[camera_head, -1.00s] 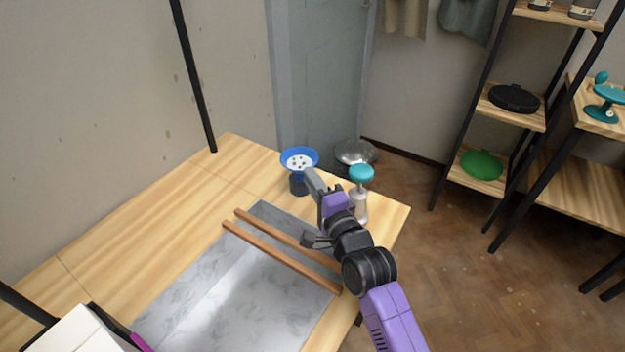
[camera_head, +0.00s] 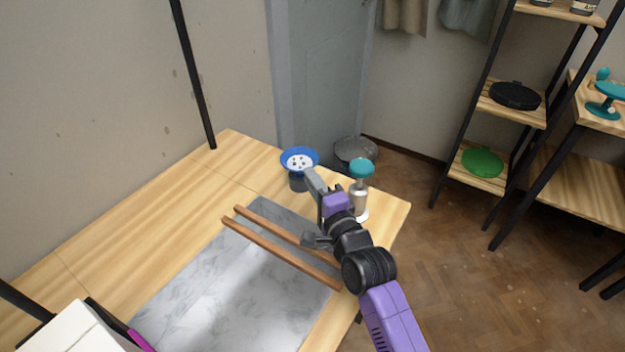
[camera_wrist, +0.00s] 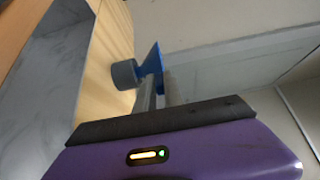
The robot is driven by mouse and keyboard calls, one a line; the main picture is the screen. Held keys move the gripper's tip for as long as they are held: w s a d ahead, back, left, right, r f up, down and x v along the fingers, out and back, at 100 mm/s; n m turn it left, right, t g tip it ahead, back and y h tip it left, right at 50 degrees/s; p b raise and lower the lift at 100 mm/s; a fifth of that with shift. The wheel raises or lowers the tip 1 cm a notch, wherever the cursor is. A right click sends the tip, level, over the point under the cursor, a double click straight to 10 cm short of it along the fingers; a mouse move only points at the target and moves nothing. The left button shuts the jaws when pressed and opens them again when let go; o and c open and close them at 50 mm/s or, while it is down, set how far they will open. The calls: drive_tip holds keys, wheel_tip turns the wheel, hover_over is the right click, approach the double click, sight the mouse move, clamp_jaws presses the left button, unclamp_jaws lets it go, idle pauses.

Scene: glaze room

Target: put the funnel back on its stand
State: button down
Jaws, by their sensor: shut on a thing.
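The blue funnel (camera_head: 286,159), with a pale, dark-spotted inside, is upright above a short grey-blue cylinder (camera_head: 298,183), which looks like its stand, at the far side of the table. My gripper (camera_head: 311,177) is at the funnel's right side, shut on it. In the wrist view the blue funnel (camera_wrist: 153,60) lies at the fingertips, its narrow end against the grey cylinder (camera_wrist: 124,74). The fingers partly hide the funnel, so I cannot tell whether its weight rests on the cylinder.
A teal-topped bottle (camera_head: 359,194) stands close right of my gripper. Two wooden strips (camera_head: 270,248) lie across the grey slab (camera_head: 215,291).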

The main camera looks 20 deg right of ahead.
drive_tip(key=shift+f+b, duration=0.3)
drive_tip(key=shift+f, duration=0.25)
idle(0.5)
drive_tip(key=c, duration=1.4)
unclamp_jaws()
drive_tip(key=shift+o, duration=0.2)
drive_tip(key=shift+s, duration=0.1)
